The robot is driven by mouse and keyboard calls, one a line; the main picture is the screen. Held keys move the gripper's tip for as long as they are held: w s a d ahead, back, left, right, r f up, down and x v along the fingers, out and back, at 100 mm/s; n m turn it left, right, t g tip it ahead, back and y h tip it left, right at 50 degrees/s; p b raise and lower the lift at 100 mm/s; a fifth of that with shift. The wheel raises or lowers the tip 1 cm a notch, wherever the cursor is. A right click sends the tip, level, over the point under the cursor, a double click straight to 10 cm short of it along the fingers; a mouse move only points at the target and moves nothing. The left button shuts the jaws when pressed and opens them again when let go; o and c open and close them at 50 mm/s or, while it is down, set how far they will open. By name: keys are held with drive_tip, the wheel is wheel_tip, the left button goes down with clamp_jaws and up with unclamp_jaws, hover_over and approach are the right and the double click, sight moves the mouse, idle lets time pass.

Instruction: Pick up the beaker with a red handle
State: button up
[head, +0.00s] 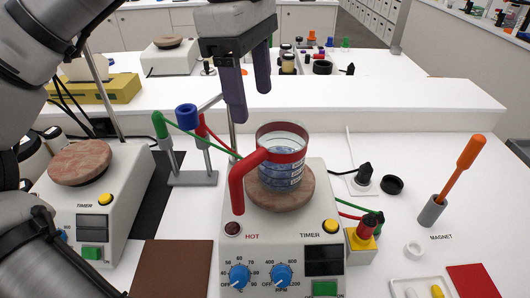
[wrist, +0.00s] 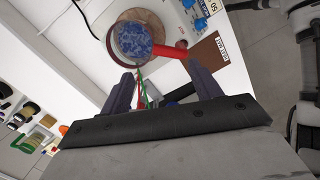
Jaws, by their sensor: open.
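The beaker (head: 283,146) is clear, with a red band, a red handle (head: 249,172) and blue contents with white marks. It stands upright on the round brown plate (head: 280,194) of the middle hotplate, its handle pointing to the front left. In the wrist view the beaker (wrist: 135,41) is at the upper middle, with its red handle (wrist: 172,52) reaching right. My gripper (head: 248,92) is open and empty, above and behind the beaker in the head view, its fingers pointing down. In the wrist view my gripper (wrist: 165,83) has its fingers apart, with the beaker beyond them.
A second hotplate (head: 95,215) stands left. An orange-handled tool (head: 460,165) in a grey holder is at right. A brown mat (head: 170,268) lies front left.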

sight(263, 158)
drive_tip(key=f, duration=0.5)
drive_tip(key=d+f, duration=0.1)
drive_tip(key=f, duration=0.1)
drive_tip(key=shift+s+f, duration=0.15)
drive_tip(key=shift+s, duration=0.15)
drive_tip(key=f, duration=0.3)
drive_tip(key=f+p, duration=0.1)
drive_tip(key=f, duration=0.1)
drive_tip(key=shift+s+d+f, duration=0.1)
drive_tip(key=shift+d+f, duration=0.2)
clamp_jaws()
